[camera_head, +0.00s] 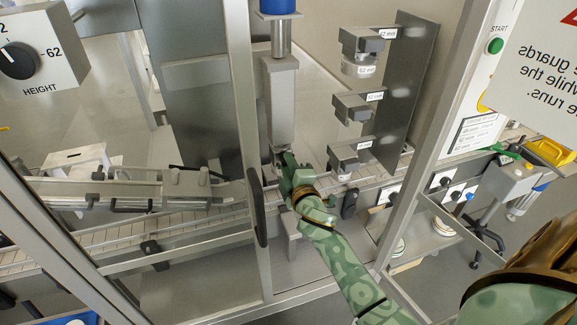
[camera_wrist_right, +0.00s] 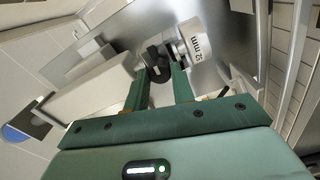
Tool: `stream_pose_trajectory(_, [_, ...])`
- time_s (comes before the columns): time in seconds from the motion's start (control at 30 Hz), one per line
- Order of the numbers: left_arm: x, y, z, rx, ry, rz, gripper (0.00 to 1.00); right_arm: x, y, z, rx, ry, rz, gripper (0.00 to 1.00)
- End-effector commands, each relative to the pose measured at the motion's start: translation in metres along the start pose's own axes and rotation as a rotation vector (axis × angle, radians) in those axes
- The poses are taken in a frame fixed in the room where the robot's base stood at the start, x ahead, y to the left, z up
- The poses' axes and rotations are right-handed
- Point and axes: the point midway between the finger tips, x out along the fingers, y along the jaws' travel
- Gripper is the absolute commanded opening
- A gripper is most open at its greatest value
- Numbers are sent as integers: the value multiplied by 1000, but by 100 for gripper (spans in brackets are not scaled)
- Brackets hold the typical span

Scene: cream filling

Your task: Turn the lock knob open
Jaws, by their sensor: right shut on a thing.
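My right gripper (camera_head: 288,168) reaches in through the open guard frame to the lower end of the grey filler head (camera_head: 281,105). In the right wrist view its two green fingers (camera_wrist_right: 158,82) close around a dark knob (camera_wrist_right: 157,62), which I take for the lock knob. Beside the knob is a round pale part (camera_wrist_right: 203,40) with a label reading about "52 mm". In the head view the gripper hides the knob, and its turn angle cannot be told. My left gripper is not in view.
Several dark clamps with labelled parts (camera_head: 358,104) hang on a grey plate (camera_head: 400,75) at the right. A conveyor (camera_head: 110,237) runs below. A guard post (camera_head: 243,130) stands close left of my gripper. A HEIGHT dial (camera_head: 19,60) is at top left and a START button (camera_head: 495,46) at right.

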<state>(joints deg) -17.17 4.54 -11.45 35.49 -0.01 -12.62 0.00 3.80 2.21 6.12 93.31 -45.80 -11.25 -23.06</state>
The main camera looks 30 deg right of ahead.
Motion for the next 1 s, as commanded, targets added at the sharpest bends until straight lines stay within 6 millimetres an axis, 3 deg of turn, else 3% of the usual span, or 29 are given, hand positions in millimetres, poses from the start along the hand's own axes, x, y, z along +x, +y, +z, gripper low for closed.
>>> stream_pose_trajectory(0.67, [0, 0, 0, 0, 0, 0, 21, 0, 0, 0, -64, 0, 1, 2])
stream_pose_trajectory(0.7, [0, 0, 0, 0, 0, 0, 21, 0, 0, 0, -64, 0, 1, 30])
stream_pose_trajectory(0.77, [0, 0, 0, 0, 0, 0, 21, 0, 0, 0, -64, 0, 0, 47])
stream_pose_trajectory(1.0, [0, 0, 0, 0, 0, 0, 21, 0, 0, 0, -63, 0, 0, 47])
